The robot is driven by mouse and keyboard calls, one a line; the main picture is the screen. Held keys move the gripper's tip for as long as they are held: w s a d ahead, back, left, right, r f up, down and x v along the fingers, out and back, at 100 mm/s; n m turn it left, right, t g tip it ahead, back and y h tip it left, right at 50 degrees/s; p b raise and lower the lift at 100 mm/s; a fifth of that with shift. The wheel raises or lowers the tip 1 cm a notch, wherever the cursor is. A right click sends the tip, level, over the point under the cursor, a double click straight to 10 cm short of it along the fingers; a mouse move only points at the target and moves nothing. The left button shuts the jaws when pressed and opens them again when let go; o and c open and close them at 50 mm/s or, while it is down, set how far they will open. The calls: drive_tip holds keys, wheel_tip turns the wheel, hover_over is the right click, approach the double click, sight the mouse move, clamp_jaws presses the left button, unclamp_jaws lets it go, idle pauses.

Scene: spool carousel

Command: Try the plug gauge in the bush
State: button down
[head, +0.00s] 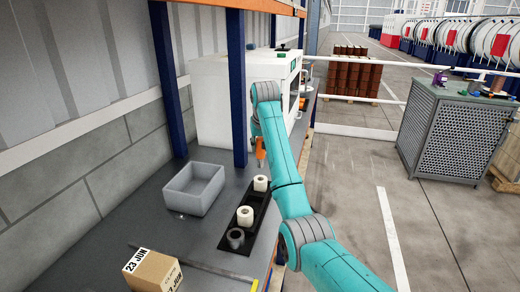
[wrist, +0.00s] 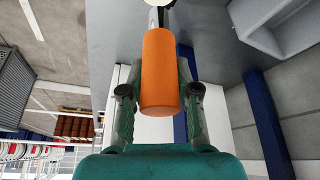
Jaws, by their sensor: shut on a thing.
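My gripper (wrist: 160,100) is shut on the orange handle, one finger on each side. In the head view the orange handle (head: 261,148) hangs beside the blue post, and my arm hides most of the gripper. A black tray (head: 262,212) holds two white ring-shaped pieces (head: 246,216) and (head: 261,183), and a dark grey hollow one (head: 235,238). I cannot tell which is the bush. A white edge (wrist: 150,2) shows past the gauge's end.
A grey open bin (head: 193,188) stands on the bench left of the tray. A cardboard box (head: 152,270) sits at the near edge. A blue post (head: 236,90) and a white cabinet (head: 210,105) stand close to my gripper.

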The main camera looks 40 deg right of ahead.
drive_tip(key=shift+r, duration=1.3)
